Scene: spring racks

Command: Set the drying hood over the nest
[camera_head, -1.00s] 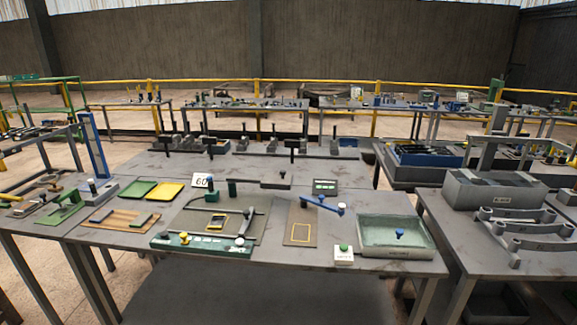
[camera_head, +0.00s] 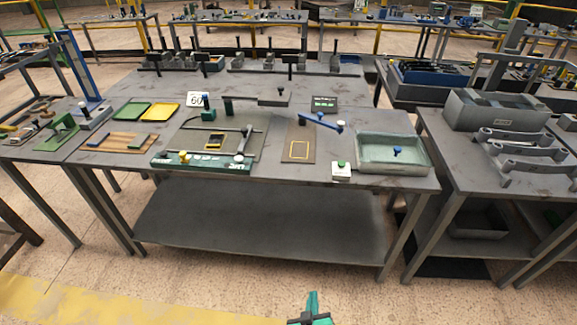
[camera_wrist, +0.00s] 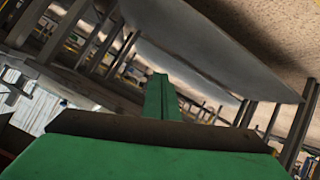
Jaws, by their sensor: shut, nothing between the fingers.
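A clear, greenish box with a blue knob, which looks like the drying hood (camera_head: 372,165), sits at the right front of the workbench. A yellow-edged rectangular pocket, which may be the nest (camera_head: 214,140), lies in the dark plate of the green-fronted fixture left of the middle. A yellow outline on a brown board (camera_head: 300,150) lies between them; I cannot tell whether that is the nest instead. My green gripper (camera_head: 312,303) is low in front of the bench, well apart from both. In the wrist view its fingers (camera_wrist: 161,97) are together and empty.
The workbench (camera_head: 270,185) has a lower shelf (camera_head: 260,230). Green and yellow trays (camera_head: 160,112) lie at left. A side table (camera_head: 430,130) stands at right. The floor in front is clear.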

